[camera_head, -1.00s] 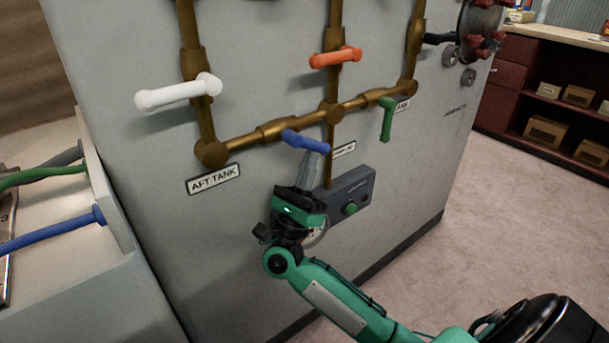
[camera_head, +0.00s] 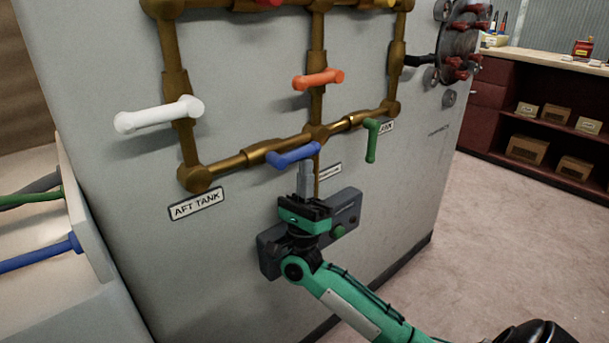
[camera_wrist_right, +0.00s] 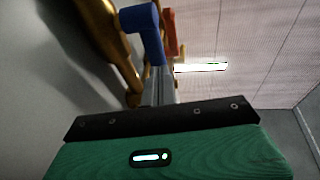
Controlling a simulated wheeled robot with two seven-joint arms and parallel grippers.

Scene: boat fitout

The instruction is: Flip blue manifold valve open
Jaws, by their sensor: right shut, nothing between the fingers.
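The blue valve handle (camera_head: 294,155) sits on the lower brass pipe of the manifold (camera_head: 240,163). Its knobbed end is at the left on the valve body. Its free end points right and slightly up, roughly along the pipe. My right gripper (camera_head: 306,167) is shut and empty, its fingers pointing up just under the handle's free end. Whether they touch it I cannot tell. The wrist view shows the blue handle (camera_wrist_right: 141,18) just beyond my right fingertips (camera_wrist_right: 160,85). My left gripper is out of view.
White (camera_head: 158,115), orange (camera_head: 318,79) and green (camera_head: 371,141) handles are on neighbouring pipes. Hoses (camera_head: 35,255) lie at the left. Open floor (camera_head: 500,240) is at the right.

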